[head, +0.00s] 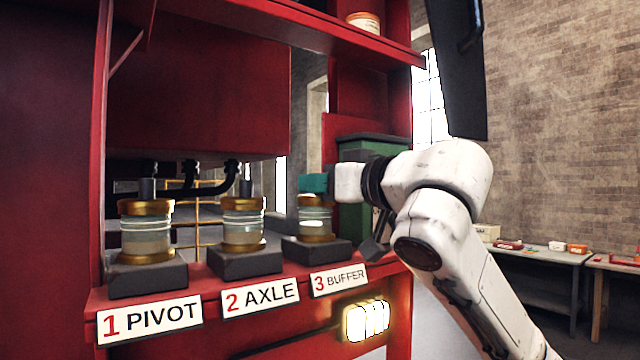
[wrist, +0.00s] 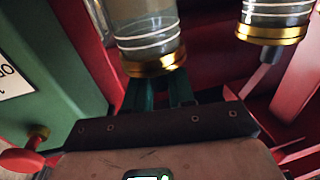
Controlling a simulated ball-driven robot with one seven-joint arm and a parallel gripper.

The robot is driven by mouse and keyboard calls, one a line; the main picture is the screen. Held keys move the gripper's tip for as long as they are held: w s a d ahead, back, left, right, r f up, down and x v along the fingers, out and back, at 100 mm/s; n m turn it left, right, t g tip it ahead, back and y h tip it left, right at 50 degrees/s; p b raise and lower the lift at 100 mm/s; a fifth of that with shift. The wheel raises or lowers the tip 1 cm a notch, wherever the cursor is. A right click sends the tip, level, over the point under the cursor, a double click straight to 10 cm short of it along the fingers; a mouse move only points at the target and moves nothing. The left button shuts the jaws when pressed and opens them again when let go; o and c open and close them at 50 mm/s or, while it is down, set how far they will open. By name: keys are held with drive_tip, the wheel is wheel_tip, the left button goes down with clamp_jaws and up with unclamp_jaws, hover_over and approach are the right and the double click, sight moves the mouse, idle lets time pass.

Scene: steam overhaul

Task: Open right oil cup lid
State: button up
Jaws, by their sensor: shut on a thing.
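Three glass oil cups with brass rims stand on dark blocks. The right oil cup (head: 314,223) is above the "3 BUFFER" label and shows upside down in the wrist view (wrist: 150,38). Its brass lid (head: 313,201) sits on the glass, also seen in the wrist view (wrist: 155,66). My gripper (head: 313,183) reaches in from the right with its teal fingers at the top of this lid. In the wrist view my gripper (wrist: 160,90) is shut at the lid's top. The lid's knob is hidden by the fingers.
The axle cup (head: 243,225) and pivot cup (head: 146,232) stand to the left, each with an upright dark knob. Dark pipes (head: 190,190) run behind them. A green box (head: 370,150) is behind my gripper. A red shelf (head: 300,22) hangs above.

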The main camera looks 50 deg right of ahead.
clamp_jaws()
drive_tip(key=shift+r+p, duration=0.2)
drive_tip(key=shift+p, duration=0.15)
drive_tip(key=shift+w+r+g+p, duration=0.1)
drive_tip(key=shift+r+g+p, duration=0.05)
drive_tip(key=shift+g+p, duration=0.2)
drive_tip(key=shift+w+r+g+p, duration=0.35)
drive_tip(key=shift+g+p, duration=0.45)
drive_tip(key=shift+g, duration=0.15)
drive_tip(key=g, duration=0.2)
drive_tip(key=w+g+y, duration=0.1)
drive_tip(key=g, duration=0.1)
drive_tip(key=w+d+r+m+g, duration=0.1)
drive_tip(key=shift+r+g+y, duration=0.1)
drive_tip(key=shift+g+y, duration=0.2)
drive_tip(key=shift+g, duration=0.1)
drive_tip(key=shift+w+d+g+y, duration=0.15)
drive_tip(key=shift+w+g, duration=0.2)
drive_tip(key=shift+g, duration=0.35)
drive_tip(key=shift+w+g+y, duration=0.15)
drive_tip(key=shift+w+g, duration=0.15)
drive_tip(key=shift+g, duration=0.4)
